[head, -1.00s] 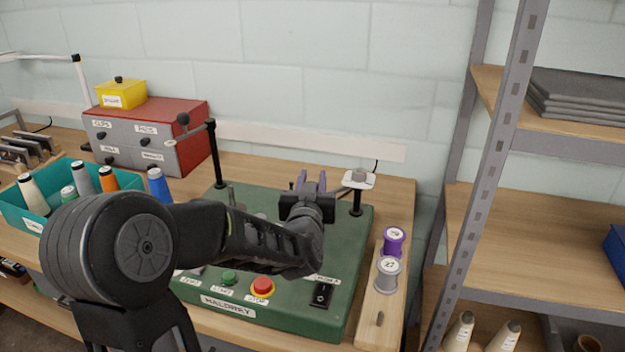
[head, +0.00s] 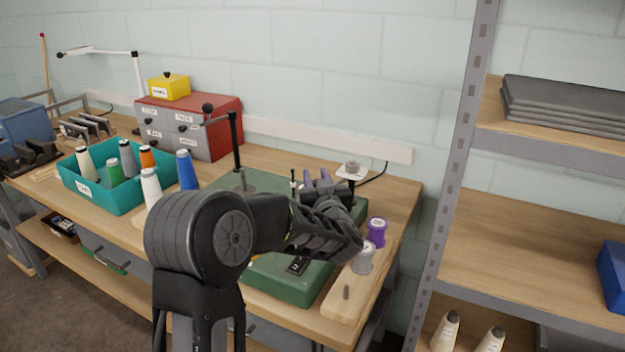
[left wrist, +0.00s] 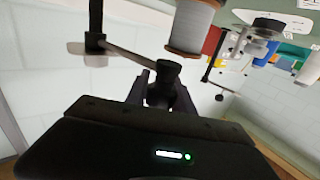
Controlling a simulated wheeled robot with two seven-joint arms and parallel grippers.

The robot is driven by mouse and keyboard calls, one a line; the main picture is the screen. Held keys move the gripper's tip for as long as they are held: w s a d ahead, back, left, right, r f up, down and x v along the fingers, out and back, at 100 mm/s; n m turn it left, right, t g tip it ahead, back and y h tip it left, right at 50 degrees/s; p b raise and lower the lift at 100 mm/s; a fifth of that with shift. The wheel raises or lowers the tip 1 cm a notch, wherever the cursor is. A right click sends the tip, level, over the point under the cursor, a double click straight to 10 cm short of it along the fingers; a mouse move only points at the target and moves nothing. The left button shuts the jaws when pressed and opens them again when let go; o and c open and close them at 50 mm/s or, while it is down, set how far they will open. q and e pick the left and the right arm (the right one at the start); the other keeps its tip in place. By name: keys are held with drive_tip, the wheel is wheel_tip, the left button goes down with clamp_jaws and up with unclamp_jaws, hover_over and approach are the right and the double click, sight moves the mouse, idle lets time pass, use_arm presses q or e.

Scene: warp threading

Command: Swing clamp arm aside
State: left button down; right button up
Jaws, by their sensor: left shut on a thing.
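The green machine (head: 290,283) stands on the bench, partly hidden by my left arm. My left gripper (head: 319,181) is over its right part, beside a short post with a pale plate (head: 350,172). In the left wrist view my left gripper (left wrist: 152,86) is shut on the dark knob (left wrist: 167,70) of the clamp arm. The clamp arm (left wrist: 133,55) is a thin metal rod running from the knob to a black post (left wrist: 95,25). In the head view the knob and rod are hidden behind the gripper. My right gripper is not in view.
A tall black post (head: 236,142) with a ball-knobbed arm rises at the machine's left. A purple spool (head: 377,232) and a grey spool (head: 363,259) stand on a wooden strip at right. A teal bin (head: 122,198) holds thread cones. A shelf frame (head: 461,150) stands right.

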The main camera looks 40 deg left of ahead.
use_arm(q)
drive_tip(key=shift+s+d+n+g+y, duration=0.15)
drive_tip(key=shift+d+n+g+y, duration=0.15)
drive_tip(key=shift+n+g+y, duration=0.15)
drive_tip(key=c, duration=1.1)
unclamp_jaws()
drive_tip(key=shift+b+v, duration=0.5)
drive_tip(key=shift+v, duration=3.4)
